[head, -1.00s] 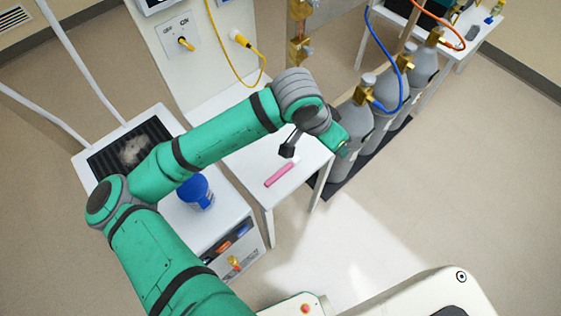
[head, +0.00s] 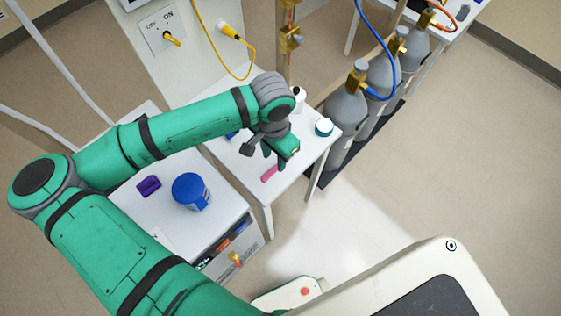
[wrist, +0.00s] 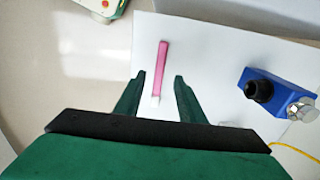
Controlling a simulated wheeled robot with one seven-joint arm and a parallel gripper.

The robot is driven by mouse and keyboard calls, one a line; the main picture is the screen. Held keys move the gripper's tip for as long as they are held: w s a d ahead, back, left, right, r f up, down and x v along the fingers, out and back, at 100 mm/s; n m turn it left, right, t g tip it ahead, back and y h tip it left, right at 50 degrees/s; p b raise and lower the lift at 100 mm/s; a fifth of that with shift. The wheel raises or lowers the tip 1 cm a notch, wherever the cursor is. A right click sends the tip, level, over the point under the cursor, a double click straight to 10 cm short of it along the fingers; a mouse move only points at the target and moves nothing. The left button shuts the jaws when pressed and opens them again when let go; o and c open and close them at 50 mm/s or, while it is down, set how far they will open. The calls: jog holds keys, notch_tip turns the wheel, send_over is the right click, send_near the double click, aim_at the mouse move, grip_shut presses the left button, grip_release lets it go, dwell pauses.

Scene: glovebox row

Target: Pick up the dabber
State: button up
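The dabber appears to be the slim pink stick (head: 269,173) lying on the small white table (head: 259,187); its upper part is hidden by my gripper in the head view. In the wrist view the pink stick (wrist: 161,66) shows whole, with a white tip at its near end. My gripper (head: 281,156) is above the table, over the stick's far end. In the wrist view my gripper (wrist: 159,79) is open, its two fingers apart on either side of the stick's line, with nothing held. I cannot tell the exact height gap.
A blue block with a black knob (wrist: 276,92) lies right of the stick. A blue tub (head: 191,191) and a purple item (head: 149,186) sit on the left cabinet. Grey cylinders (head: 346,110) stand behind.

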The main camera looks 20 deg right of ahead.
aim_at(275, 167)
jog(key=shift+f, duration=2.55)
grip_shut()
